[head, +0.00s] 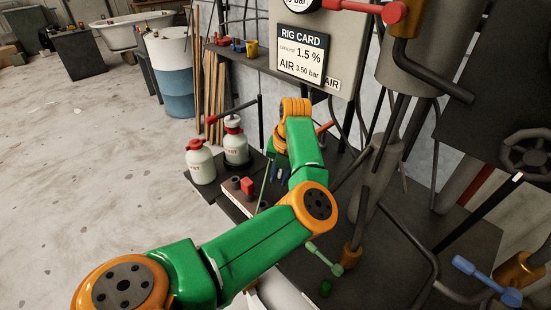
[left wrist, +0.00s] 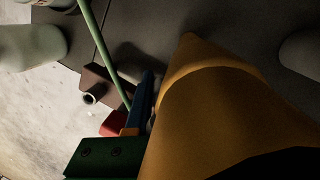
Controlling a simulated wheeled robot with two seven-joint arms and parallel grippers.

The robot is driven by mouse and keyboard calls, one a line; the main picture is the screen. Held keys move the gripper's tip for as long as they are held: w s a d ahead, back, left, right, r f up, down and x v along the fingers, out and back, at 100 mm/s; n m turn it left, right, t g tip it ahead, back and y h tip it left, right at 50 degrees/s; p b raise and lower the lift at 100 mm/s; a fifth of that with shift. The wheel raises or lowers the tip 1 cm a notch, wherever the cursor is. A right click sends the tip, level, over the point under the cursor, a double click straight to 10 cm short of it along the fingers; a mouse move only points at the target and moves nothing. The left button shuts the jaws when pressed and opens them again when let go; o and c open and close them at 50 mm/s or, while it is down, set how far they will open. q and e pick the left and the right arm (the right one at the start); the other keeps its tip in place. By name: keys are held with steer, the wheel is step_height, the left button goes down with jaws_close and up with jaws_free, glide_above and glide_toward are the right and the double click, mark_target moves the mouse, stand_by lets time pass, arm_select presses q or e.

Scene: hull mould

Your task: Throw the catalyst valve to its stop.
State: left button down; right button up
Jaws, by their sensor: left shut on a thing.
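My left gripper (head: 281,174) is low at the end of the green and orange arm, over the dark bench. In the left wrist view one blue finger (left wrist: 143,100) shows beside a red block (left wrist: 114,122). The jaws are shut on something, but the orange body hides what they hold. The red block (head: 247,187) sits on a small base left of the gripper in the head view. No label marks the catalyst valve, so I cannot tell which part it is. A green-handled valve (head: 323,258) and a blue-handled one (head: 487,280) stand to the right. My right gripper is out of view.
Two white jugs with red caps (head: 201,163) stand left of the gripper. A thin green rod or hose (left wrist: 105,52) runs close to the fingers. A rig card (head: 302,52) reads catalyst 1.5 %, air 3.50 bar. Pipes crowd the right; the floor (head: 70,150) is open.

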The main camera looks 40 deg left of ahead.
arm_select(q)
steer(key=shift+s+d+f+h, duration=0.1)
steer(key=shift+d+h, duration=0.25)
steer(key=shift+h, duration=0.25)
steer(key=shift+s+d+f+h, duration=0.1)
steer(key=shift+d+h, duration=0.25)
steer(key=shift+h, duration=0.25)
steer(key=c, duration=0.8)
jaws_free()
steer(key=shift+w, duration=0.1)
steer(key=shift+r, duration=0.15)
step_height(320, 180, up, 6)
steer(key=shift+r+b, duration=0.1)
steer(key=shift+b, duration=1.15)
steer(key=shift+r, duration=0.35)
